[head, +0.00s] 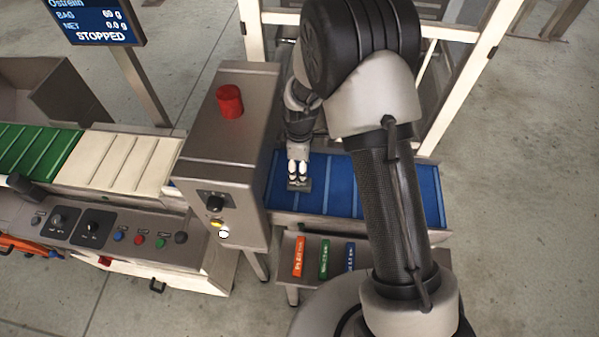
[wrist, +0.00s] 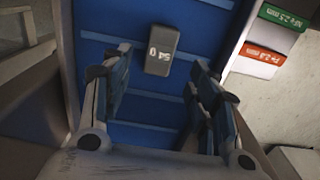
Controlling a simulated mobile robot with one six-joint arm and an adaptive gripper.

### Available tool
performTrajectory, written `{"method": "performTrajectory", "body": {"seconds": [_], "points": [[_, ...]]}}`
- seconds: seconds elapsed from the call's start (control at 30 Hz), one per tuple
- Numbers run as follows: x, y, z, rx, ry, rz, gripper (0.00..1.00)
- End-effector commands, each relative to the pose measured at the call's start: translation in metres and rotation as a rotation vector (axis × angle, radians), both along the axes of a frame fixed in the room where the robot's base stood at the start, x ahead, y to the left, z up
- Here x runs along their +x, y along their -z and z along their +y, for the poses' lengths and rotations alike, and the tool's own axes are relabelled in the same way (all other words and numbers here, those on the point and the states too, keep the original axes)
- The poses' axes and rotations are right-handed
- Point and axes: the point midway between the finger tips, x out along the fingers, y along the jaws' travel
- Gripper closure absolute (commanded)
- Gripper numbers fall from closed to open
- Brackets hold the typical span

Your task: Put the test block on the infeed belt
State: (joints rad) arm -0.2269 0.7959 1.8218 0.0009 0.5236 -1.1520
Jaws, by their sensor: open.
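A small dark grey block (wrist: 163,40) with white lettering, the likely test block, lies on the blue belt (wrist: 105,20). In the head view the block (head: 299,185) is near the left end of the blue belt (head: 343,190), just beside the grey housing. My gripper (head: 298,168) is open and empty, pointing down at the belt right by the block. In the wrist view its fingers (wrist: 160,62) stand apart on either side of the picture, and the block shows past and between the tips. No finger visibly touches it. The far right of the belt is partly hidden by my arm.
The grey housing (head: 228,140) with a red button (head: 229,101) stands left of the blue belt. Cream (head: 125,160) and green (head: 35,150) belt sections lie beyond it. A small shelf holds orange (head: 300,257), green (head: 325,259) and blue (head: 349,257) labelled pieces. A cream frame (head: 250,30) rises behind.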

Motion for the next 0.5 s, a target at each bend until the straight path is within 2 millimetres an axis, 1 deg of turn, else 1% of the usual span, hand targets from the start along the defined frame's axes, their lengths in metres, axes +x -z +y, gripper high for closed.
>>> {"method": "performTrajectory", "body": {"seconds": [0.03,0.1,0.2,0.3,0.5], "points": [[0.001,-0.015,0.000,0.000,0.000,-0.003,0.46],[0.001,-0.027,0.000,0.001,0.000,-0.002,0.46],[0.000,-0.040,0.000,0.000,0.000,-0.001,0.46],[0.000,-0.048,0.000,0.000,0.000,0.000,0.46],[0.000,-0.052,0.000,0.000,0.002,0.000,0.46]]}}
